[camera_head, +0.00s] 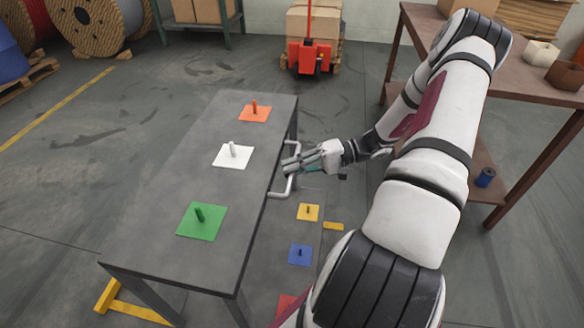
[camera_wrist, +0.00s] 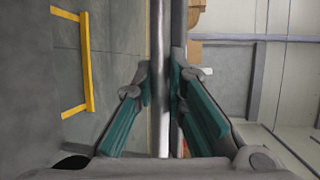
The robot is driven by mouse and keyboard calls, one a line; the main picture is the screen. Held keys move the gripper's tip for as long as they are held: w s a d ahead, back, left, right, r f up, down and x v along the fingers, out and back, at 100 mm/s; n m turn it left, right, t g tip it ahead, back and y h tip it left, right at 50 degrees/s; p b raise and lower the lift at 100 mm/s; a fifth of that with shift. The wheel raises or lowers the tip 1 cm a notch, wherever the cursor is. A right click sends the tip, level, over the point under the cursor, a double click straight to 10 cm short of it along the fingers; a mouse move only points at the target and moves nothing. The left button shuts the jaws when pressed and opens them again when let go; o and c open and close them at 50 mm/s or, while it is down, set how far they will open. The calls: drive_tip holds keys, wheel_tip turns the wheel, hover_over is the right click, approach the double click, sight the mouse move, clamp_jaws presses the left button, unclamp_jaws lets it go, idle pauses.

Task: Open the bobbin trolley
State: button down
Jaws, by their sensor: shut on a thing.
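The bobbin trolley shows in the head view as a grey top (camera_head: 190,165) with an orange, a white and a green plate, each with a peg. A pale bar handle (camera_head: 278,194) stands along its right edge. My gripper (camera_head: 290,165) reaches in from the right and is shut on the handle. In the wrist view the handle's upright bar (camera_wrist: 160,50) runs between the two teal-padded fingers (camera_wrist: 160,95). My fingers cover part of the handle in the head view.
Below the top's right edge, a lower grey surface carries yellow (camera_head: 308,212), blue (camera_head: 300,254) and red plates. A brown workbench (camera_head: 520,75) stands at right. A red pallet truck (camera_head: 308,55) and cable reels (camera_head: 95,25) are behind. Floor at left is clear.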

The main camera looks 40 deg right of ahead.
drive_tip(key=c, duration=1.6)
unclamp_jaws()
drive_tip(key=v, duration=1.2)
